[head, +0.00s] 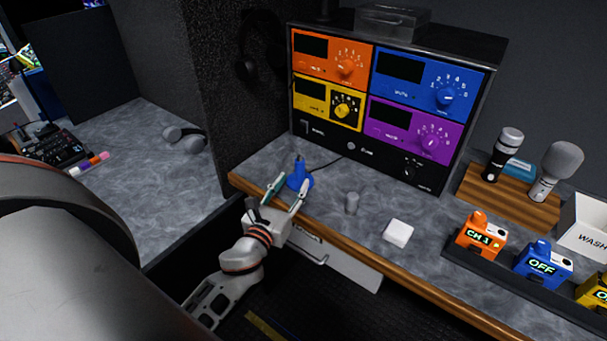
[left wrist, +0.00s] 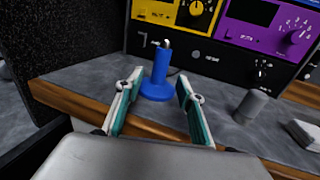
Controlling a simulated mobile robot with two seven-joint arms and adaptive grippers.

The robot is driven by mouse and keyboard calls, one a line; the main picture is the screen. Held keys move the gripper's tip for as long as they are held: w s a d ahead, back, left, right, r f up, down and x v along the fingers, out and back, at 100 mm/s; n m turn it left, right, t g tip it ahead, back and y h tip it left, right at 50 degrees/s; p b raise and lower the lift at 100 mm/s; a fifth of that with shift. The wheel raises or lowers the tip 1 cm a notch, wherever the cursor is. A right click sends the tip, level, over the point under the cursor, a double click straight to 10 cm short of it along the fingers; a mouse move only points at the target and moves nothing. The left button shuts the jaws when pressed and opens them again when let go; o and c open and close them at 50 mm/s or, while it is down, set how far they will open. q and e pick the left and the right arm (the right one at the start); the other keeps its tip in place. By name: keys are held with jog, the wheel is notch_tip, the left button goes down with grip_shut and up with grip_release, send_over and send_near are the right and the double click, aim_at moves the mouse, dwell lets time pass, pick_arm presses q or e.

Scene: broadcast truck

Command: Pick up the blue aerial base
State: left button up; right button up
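The blue aerial base (head: 299,178) stands upright on the grey countertop (head: 330,185) near its wooden front edge, below the rack of coloured units. It has a wide round foot and a narrower post with a small pale tip. It also shows in the left wrist view (left wrist: 158,77). My left gripper (head: 287,186) is open, and its two fingers point at the base from the front edge. In the left wrist view the base shows beyond and between the fingertips, and nothing is held. My right gripper does not show.
A rack (head: 380,110) stands behind the base. A grey cylinder (head: 352,203) and a white block (head: 398,233) sit to its right. Microphones on a wooden stand (head: 500,196) and labelled packs (head: 482,236) are further right. A dark partition (head: 215,90) rises at left.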

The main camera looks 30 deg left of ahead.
aim_at(298, 175)
pick_arm(q)
jog(key=w, duration=0.3)
jog(key=w+a, duration=0.1)
jog(key=w, duration=0.2)
jog(key=shift+a+f+p, duration=0.1)
jog(key=shift+f+p, duration=0.1)
jog(key=shift+p, duration=0.1)
grip_shut()
